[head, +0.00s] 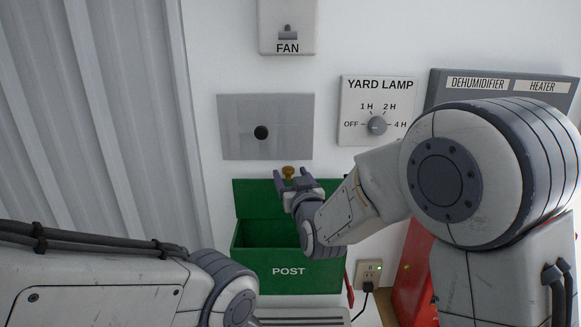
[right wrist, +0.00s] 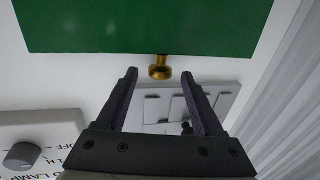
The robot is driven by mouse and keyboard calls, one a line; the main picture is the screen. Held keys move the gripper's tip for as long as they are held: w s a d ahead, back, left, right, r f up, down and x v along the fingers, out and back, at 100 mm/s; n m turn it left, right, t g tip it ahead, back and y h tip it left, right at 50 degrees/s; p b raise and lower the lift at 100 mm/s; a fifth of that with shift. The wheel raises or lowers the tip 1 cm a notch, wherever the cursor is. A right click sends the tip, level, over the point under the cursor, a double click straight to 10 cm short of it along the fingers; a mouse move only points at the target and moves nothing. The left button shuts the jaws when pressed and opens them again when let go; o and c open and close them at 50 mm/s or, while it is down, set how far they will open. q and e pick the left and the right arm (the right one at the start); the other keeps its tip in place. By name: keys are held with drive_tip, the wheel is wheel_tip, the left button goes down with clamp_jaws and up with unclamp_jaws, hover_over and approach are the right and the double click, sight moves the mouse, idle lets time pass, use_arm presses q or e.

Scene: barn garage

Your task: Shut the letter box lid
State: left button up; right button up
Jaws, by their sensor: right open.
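The green letter box (head: 262,282) marked POST is on the white wall, and its inside shows dark. Its green lid (head: 252,199) stands raised at the back, so the box is open. The lid also fills the top of the right wrist view (right wrist: 150,25). A brass knob (head: 288,171) sits at the lid's upper edge. My right gripper (head: 294,178) is open in front of the lid. In the right wrist view the knob (right wrist: 160,70) lies between the fingertip lines, with gaps on both sides. My left gripper is out of view; only its arm shows.
A grey plate with a dark round knob (head: 230,143) is above the lid. The YARD LAMP dial (head: 377,126) and FAN switch (head: 287,33) are higher up. A socket with a plugged cord (head: 369,273) is right of the box. Corrugated metal (head: 100,120) covers the left side.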

drive_tip(key=shift+w+a, duration=0.1)
drive_tip(key=shift+w, duration=0.35)
drive_tip(key=shift+c, duration=0.3)
clamp_jaws()
idle(0.9)
